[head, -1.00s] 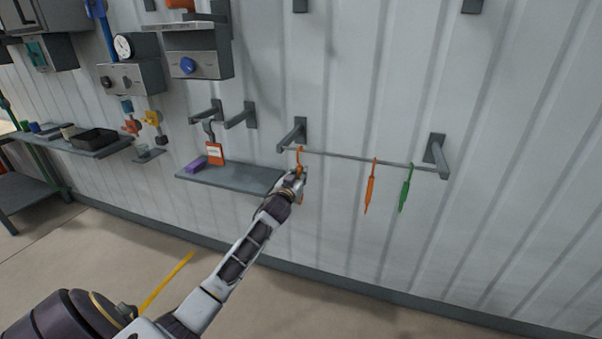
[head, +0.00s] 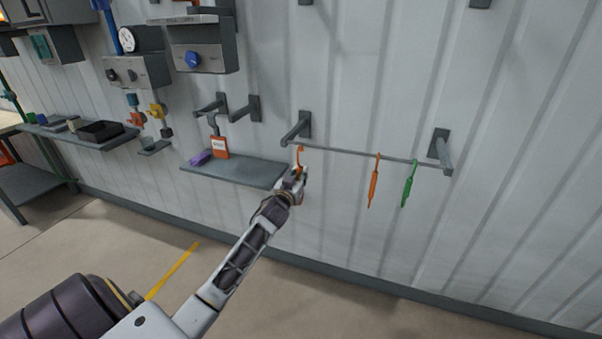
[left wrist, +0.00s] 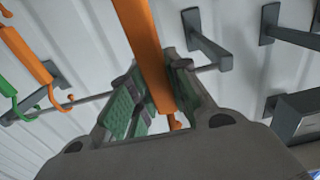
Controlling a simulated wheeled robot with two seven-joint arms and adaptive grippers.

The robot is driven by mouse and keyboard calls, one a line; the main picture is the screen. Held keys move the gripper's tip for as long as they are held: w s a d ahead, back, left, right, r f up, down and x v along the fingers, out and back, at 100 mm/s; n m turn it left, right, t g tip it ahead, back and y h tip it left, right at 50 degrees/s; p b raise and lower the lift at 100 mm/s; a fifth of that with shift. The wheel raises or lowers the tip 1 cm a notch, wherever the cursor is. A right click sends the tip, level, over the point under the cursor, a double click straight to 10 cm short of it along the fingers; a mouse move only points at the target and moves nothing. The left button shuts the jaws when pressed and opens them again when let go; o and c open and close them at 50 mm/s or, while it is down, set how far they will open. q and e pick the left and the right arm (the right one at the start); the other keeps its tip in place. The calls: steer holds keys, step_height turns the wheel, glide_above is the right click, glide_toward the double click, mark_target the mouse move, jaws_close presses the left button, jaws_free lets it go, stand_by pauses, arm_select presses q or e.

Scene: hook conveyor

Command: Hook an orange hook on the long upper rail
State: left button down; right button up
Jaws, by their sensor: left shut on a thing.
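My left gripper (head: 298,184) is shut on an orange hook (head: 299,158) just below the left part of a long grey rail (head: 335,152). In the left wrist view the orange hook (left wrist: 142,38) stands between the green-padded fingers (left wrist: 150,112). Its curled top shows above the gripper at the rail in the head view; I cannot tell whether it is over the rail or only in front of it. Another orange hook (head: 373,185) and a green hook (head: 408,187) hang from the same rail, right of the gripper. My right gripper is not in view.
Wall brackets (head: 299,128) carry the rail at both ends. A grey shelf (head: 240,172) with a purple block (head: 200,158) and an orange tag (head: 220,147) lies left of the gripper. More brackets (head: 480,3) show at the top edge.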

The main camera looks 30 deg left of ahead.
arm_select(q)
steer(key=shift+p+v, duration=0.45)
steer(key=shift+v, duration=1)
steer(key=shift+s, duration=0.1)
steer(key=shift+r, duration=0.15)
stand_by(0.6)
